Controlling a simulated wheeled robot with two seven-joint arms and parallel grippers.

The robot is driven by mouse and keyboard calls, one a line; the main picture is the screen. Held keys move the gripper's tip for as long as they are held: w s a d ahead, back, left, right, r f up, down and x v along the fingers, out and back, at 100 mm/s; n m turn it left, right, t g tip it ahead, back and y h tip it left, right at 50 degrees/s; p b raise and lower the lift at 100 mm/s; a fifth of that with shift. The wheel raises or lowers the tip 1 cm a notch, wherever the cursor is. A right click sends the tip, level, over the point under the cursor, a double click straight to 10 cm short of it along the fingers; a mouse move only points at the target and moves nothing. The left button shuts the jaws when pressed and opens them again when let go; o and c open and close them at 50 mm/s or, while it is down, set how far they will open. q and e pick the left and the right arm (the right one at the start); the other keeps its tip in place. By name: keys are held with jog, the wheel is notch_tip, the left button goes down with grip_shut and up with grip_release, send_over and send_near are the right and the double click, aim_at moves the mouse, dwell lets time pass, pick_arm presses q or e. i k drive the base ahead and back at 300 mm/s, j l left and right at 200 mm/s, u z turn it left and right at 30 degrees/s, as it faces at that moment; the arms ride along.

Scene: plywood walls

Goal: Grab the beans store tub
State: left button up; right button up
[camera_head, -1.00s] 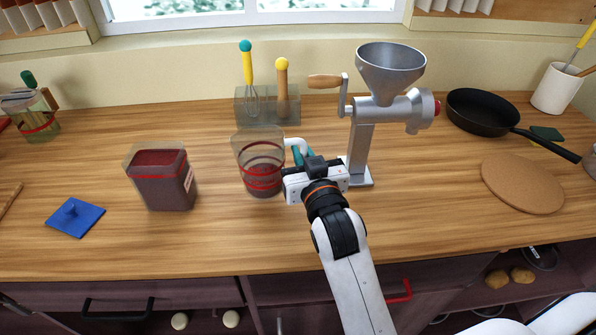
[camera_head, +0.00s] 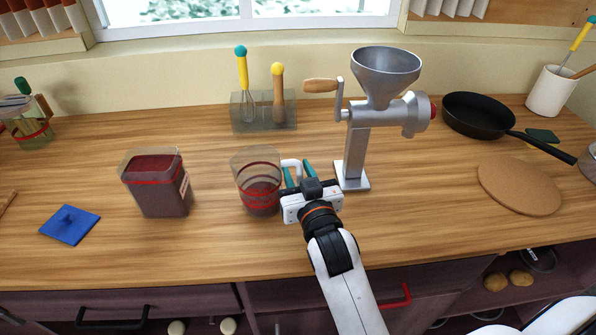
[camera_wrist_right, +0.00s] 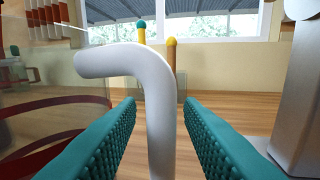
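The beans tub (camera_head: 160,198) is a clear squarish container of dark red contents with a red band and a label, standing open at the left of the counter. A blue knobbed lid (camera_head: 69,226) lies to its left. My right gripper (camera_head: 300,174) is at this cup, apart from the tub. In the right wrist view, its teal fingers are open on either side of the white handle (camera_wrist_right: 155,95), with gaps showing. My left gripper is not in view.
A metal grinder (camera_head: 357,150) stands close right of my right gripper. Behind the cup is a tool block (camera_head: 263,120) with two tools. A black pan (camera_head: 478,115) and cork mat (camera_head: 519,186) are at the right. The counter front is clear.

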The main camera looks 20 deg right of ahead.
aim_at(156, 180)
jog(key=k+j, duration=0.1)
jog(key=k, duration=0.4)
jog(key=k+j, duration=0.1)
jog(key=k, duration=0.35)
